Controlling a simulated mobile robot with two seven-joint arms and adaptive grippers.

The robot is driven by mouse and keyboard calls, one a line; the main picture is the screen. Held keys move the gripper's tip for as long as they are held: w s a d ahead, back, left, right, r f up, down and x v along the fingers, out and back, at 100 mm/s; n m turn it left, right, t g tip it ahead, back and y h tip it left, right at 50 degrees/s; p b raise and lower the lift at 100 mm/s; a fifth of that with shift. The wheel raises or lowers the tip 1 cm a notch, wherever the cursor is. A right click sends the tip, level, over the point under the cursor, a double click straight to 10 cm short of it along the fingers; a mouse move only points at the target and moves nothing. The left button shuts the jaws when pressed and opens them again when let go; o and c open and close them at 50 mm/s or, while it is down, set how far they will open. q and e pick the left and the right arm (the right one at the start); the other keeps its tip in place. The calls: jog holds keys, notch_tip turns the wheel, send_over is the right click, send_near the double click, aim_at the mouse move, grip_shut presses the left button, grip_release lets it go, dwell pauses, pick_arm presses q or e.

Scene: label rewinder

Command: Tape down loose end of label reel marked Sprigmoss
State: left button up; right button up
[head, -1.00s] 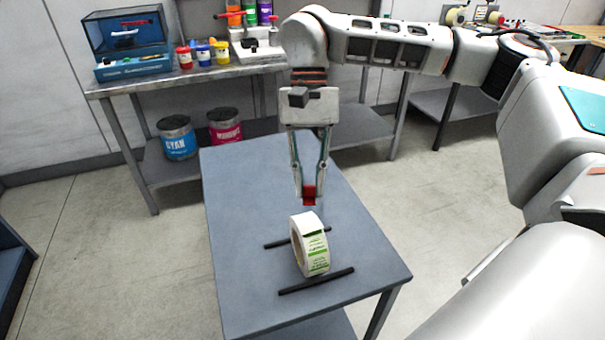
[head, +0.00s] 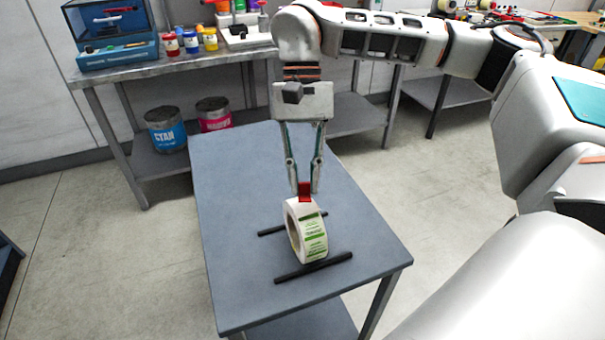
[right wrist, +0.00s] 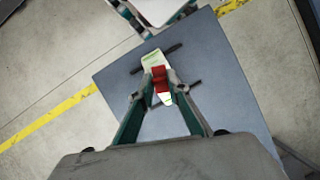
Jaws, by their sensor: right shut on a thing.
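The label reel (head: 311,238) stands upright on its rim on the grey table, between two black bars. It is white with green printed labels; the brand name is too small to read. My right gripper (head: 305,187) is shut on a small red piece (head: 305,197), perhaps tape, at the top of the reel. The red piece appears to touch or nearly touch the reel. In the right wrist view the red piece (right wrist: 160,80) sits between the fingertips, over the white reel (right wrist: 152,59). The reel's loose end cannot be made out.
The grey table (head: 240,185) is otherwise clear. The black bars (head: 313,267) lie at the reel's near and far sides. Behind stands a metal bench (head: 180,70) with a blue case (head: 112,35) and ink jars; cyan (head: 165,130) and magenta (head: 213,114) buckets sit below.

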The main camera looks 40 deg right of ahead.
aim_at(304, 193)
jog(key=shift+f, duration=0.45)
jog(key=shift+f+b, duration=0.3)
jog(key=shift+f, duration=0.95)
jog(key=shift+f, duration=0.4)
jog(key=shift+c, duration=0.3)
jog(key=o, duration=0.8)
